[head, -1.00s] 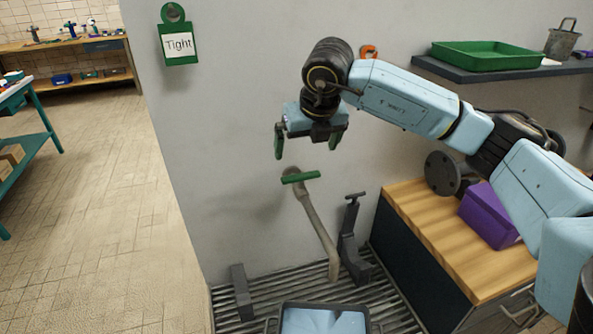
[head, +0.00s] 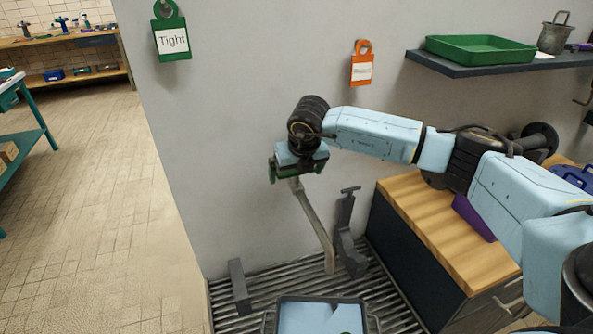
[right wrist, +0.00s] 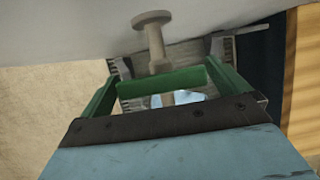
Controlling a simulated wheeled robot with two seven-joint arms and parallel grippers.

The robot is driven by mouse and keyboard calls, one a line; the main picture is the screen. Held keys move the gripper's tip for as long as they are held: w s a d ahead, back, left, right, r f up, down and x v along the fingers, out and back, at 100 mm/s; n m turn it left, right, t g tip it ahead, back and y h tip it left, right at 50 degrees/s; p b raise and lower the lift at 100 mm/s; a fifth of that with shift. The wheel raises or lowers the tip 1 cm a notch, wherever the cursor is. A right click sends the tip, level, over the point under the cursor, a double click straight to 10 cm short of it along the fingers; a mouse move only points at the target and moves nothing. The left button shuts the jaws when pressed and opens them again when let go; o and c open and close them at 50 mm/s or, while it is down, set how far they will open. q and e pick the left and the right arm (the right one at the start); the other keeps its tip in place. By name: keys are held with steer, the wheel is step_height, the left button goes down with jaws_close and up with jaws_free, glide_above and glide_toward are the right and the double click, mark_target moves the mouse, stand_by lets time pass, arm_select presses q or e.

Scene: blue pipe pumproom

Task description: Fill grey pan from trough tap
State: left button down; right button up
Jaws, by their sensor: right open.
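The trough tap (head: 315,225) has a pale pipe slanting down from the wall to the slatted trough. Its green bar handle (right wrist: 160,82) lies between my right gripper's two fingers in the right wrist view. My right gripper (head: 298,170) is open around the handle, pointing down, and mostly hides it in the head view. I cannot tell whether the fingers touch the bar. The grey pan (head: 320,298) sits at the trough's front, below the tap, cut off by the head view's bottom edge; its inside looks light blue. My left gripper is not in view.
A dark bracket (head: 347,235) stands just right of the tap pipe. A wood-topped cabinet (head: 440,235) with a purple box (head: 472,217) is to the right. A green "Tight" tag (head: 171,40) and an orange tag (head: 362,70) hang on the wall. Open floor lies left.

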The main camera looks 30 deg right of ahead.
steer(key=c, duration=0.7)
steer(key=shift+f+n+y+b, duration=0.1)
steer(key=shift+n+y+b, duration=0.2)
steer(key=shift+n+b, duration=0.5)
steer(key=shift+n+y, duration=0.3)
steer(key=shift+n, duration=0.5)
steer(key=o, duration=0.7)
steer(key=v, duration=1.3)
steer(key=shift+s+r, duration=0.25)
